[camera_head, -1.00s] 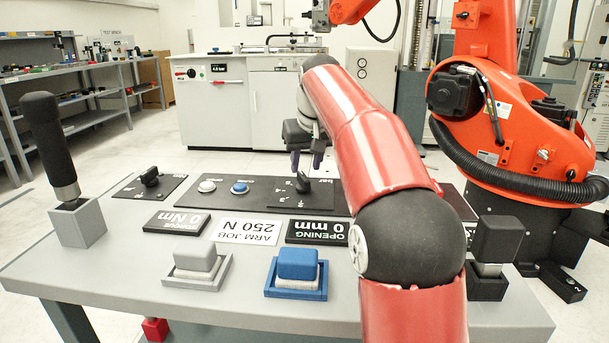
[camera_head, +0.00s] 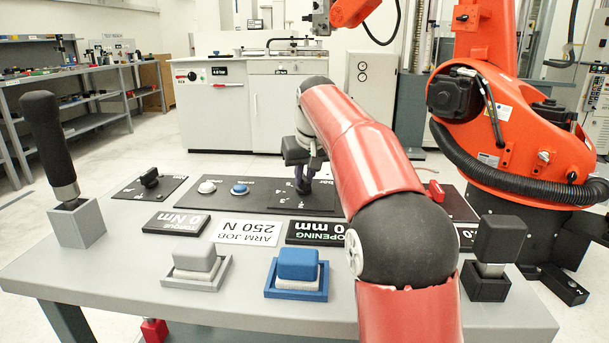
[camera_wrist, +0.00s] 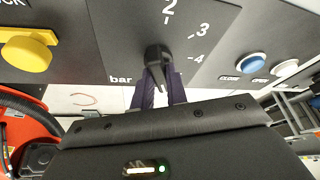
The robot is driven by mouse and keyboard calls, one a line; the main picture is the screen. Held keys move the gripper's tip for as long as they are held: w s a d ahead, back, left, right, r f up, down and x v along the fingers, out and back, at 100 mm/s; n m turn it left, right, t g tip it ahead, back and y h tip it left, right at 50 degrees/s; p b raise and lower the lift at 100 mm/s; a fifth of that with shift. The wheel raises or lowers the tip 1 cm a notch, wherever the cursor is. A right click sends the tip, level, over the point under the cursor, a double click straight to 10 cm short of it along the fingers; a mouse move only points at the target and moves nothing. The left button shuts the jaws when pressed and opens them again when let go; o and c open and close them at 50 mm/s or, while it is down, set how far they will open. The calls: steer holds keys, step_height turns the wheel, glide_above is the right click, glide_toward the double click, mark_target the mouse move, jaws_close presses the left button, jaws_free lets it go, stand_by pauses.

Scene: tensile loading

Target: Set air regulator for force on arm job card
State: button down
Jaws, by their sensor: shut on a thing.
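The air regulator knob (camera_wrist: 157,56) is black, on a dark panel marked "bar" with 2, 3 and 4 beside it. Its pointer setting is hard to read. My gripper (camera_wrist: 160,84) has its purple fingers closed around the knob's near part. In the head view my gripper (camera_head: 302,180) reaches down to the regulator panel (camera_head: 326,201), and the fingers hide most of the knob. The job card (camera_head: 247,232) is white, reads "ARM JOB 250 N" upside down, and lies flat on the grey bench.
A yellow knob (camera_wrist: 28,54) is beside the regulator. An orange robot arm (camera_head: 510,120) stands right.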

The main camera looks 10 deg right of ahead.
steer(key=shift+r+n+p, duration=0.15)
steer(key=shift+n+p, duration=0.25)
steer(key=shift+p, duration=0.1)
steer(key=shift+n+y, duration=0.3)
steer(key=c, duration=1.4)
jaws_free()
steer(key=p+v, duration=0.1)
steer(key=v, duration=0.6)
steer(key=shift+r+p, duration=0.2)
steer(key=shift+p, duration=0.1)
steer(key=shift+s, duration=0.15)
